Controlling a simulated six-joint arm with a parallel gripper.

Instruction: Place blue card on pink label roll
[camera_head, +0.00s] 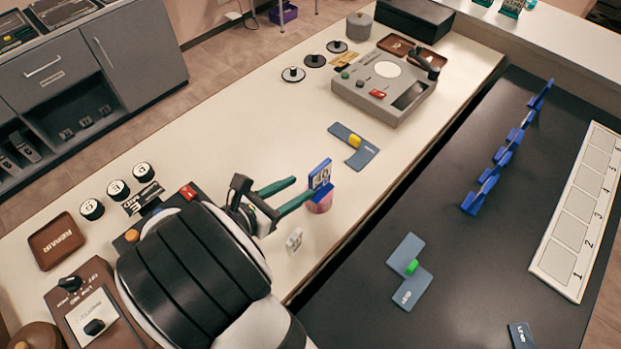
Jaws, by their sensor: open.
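The blue card (320,174) stands upright with a pale marking on its face. Its lower edge meets the top of the pink label roll (319,203), and it seems to rest there, though the contact is partly hidden. My gripper (303,187) has two green fingers spread apart, with nothing between them. It is just left of the card and roll. The lower fingertip overlaps the card's lower left edge in the picture; I cannot tell whether they touch.
A small white tag (294,240) stands in front of the roll. A blue-grey plate with a yellow knob (354,141) lies behind it. A grey console (386,85) is at the back. The middle of the pale counter (235,140) is clear.

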